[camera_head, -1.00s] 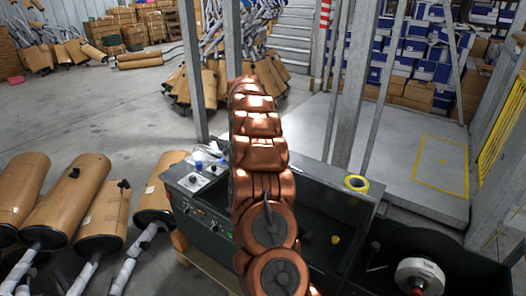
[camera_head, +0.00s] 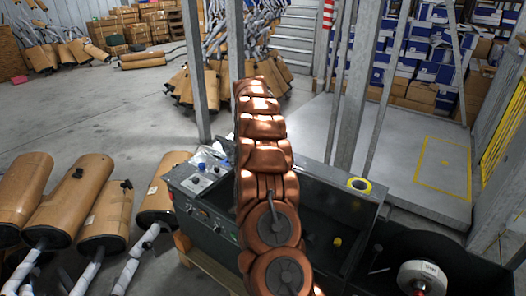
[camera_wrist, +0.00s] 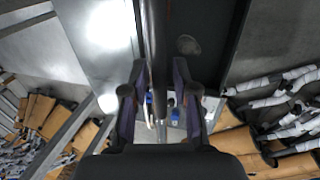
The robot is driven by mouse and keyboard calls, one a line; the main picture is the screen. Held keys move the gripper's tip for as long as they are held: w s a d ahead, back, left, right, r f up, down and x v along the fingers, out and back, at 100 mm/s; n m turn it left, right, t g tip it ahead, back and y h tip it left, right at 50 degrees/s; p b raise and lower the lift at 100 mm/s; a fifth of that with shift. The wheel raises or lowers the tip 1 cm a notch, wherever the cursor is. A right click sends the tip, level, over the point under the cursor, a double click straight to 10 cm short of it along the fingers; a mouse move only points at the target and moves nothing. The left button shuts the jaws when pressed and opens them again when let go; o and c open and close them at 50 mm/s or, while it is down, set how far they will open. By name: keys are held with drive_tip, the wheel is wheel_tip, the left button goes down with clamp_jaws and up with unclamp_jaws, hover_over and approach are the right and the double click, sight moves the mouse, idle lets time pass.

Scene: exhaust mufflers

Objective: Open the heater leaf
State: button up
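My gripper (camera_wrist: 160,100) shows in the wrist view with its two dark fingers apart, one on each side. A narrow dark upright bar (camera_wrist: 154,45) runs down between them from the top; I cannot tell whether the fingers touch it. A dark panel (camera_wrist: 205,22) with a grey oval mark is just right of the bar, and a pale, brightly lit surface lies to its left. I cannot tell for sure which of these is the heater leaf. In the head view my copper-coloured arm stands upright in the middle, and the gripper is hidden there.
A dark workbench with a control panel (camera_head: 200,172) stands behind and beside my arm. A yellow tape roll (camera_head: 360,185) lies on its rim. Wrapped mufflers (camera_head: 75,195) lie at the left. Grey metal posts (camera_head: 362,90) rise behind the bench.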

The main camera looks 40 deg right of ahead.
drive_tip(key=shift+o, duration=0.4)
drive_tip(key=v, duration=1.2)
idle(0.3)
